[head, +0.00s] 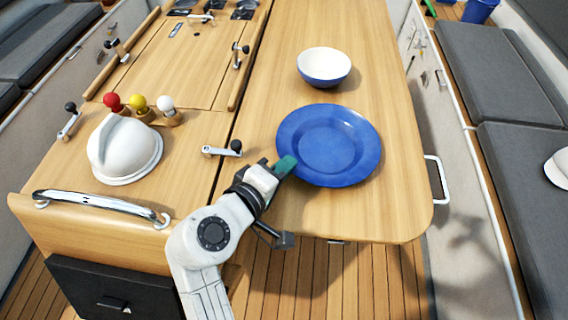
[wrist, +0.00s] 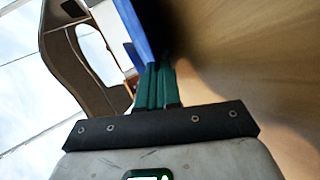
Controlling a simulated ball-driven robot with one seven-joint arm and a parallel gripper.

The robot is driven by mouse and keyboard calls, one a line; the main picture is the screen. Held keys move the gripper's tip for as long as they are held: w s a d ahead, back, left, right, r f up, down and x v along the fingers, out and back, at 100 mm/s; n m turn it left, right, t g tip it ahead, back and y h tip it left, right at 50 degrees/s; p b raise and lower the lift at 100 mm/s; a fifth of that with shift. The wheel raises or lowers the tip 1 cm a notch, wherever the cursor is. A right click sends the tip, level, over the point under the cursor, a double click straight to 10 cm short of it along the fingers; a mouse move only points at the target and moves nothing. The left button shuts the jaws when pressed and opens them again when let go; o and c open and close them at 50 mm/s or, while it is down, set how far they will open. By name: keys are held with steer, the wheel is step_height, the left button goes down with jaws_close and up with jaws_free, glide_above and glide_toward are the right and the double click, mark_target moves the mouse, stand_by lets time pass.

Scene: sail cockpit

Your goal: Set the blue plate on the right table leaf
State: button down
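The blue plate (head: 330,145) is face up and roughly level over the front part of the right table leaf (head: 400,205). I cannot tell whether it rests on the wood or hovers just above it. My gripper (head: 284,167) is at the plate's near left rim. In the wrist view its green fingers (wrist: 157,85) are close together on the blue plate's edge (wrist: 137,28), seen nearly edge-on. A dark shadow lies between plate and wood there. The fingertips' grip on the rim is partly hidden.
A blue-and-white bowl (head: 324,68) stands behind the plate on the same leaf. To the left are a white domed compass (head: 124,150), red, yellow and white knobs (head: 139,103), and a metal crank handle (head: 222,150). Bare wood lies right of the plate.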

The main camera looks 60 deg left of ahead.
steer(key=c, duration=1.8)
jaws_free()
steer(key=shift+f, duration=0.15)
steer(key=o, duration=0.5)
steer(key=shift+c, duration=0.2)
steer(key=shift+s+r, duration=0.1)
steer(key=shift+r, duration=0.1)
steer(key=b+v, duration=0.1)
steer(key=v, duration=1.1)
